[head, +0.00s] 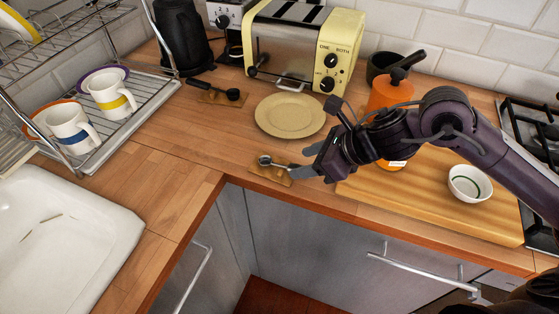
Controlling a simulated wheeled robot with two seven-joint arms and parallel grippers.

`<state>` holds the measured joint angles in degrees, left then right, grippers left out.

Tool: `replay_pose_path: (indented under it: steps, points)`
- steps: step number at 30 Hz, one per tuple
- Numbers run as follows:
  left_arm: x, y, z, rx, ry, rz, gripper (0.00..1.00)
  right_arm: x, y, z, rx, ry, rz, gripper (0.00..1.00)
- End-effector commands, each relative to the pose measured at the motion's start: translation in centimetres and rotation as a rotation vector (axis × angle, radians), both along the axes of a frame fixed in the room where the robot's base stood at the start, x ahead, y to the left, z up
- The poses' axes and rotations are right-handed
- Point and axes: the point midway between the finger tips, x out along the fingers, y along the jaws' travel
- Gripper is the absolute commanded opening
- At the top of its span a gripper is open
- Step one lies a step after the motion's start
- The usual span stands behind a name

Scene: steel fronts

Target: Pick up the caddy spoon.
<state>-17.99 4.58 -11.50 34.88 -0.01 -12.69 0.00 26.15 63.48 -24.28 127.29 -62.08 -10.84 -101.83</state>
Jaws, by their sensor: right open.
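A small metal spoon with a round bowl, which I take as the caddy spoon (265,161), lies on a small wooden rest (257,172) near the front edge of the worktop. Its handle points right, toward my right gripper. My right gripper (299,162) reaches in from the right, low over the worktop, with its fingers apart on either side of the handle end. I cannot tell whether they touch it. A black-handled scoop (232,94) lies on another small wooden rest (217,99) farther back. My left gripper is not in view.
A beige plate (290,116) lies behind the spoon. A yellow toaster (303,49) stands at the back. An orange container (389,94), partly hidden by my right arm, and a cutting board (430,208) with a bowl (470,183) are at right. The worktop left of the spoon is clear.

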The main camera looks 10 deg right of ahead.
Motion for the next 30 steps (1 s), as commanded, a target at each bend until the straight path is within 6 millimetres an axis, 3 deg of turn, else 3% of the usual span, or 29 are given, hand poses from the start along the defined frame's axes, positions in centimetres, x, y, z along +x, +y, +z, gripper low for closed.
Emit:
replay_pose_path:
  steps: [7, 12, 16, 27, 30]
  points:
    - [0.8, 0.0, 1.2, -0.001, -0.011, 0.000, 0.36, 1.3, 1.8, -2.7, 0.003, 0.003, -0.001, 0.49]
    - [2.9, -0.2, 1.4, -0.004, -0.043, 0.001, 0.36, 1.5, 2.0, -3.2, 0.000, 0.001, -0.001, 0.49]
    - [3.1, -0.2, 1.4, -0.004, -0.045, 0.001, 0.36, 1.5, 2.0, -3.2, 0.000, 0.001, -0.001, 0.49]
    - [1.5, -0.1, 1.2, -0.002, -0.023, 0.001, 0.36, 1.5, 2.0, -3.1, 0.000, 0.001, -0.001, 0.02]
    - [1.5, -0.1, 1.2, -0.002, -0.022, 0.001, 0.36, 1.5, 2.0, -3.1, 0.000, 0.001, -0.001, 0.00]
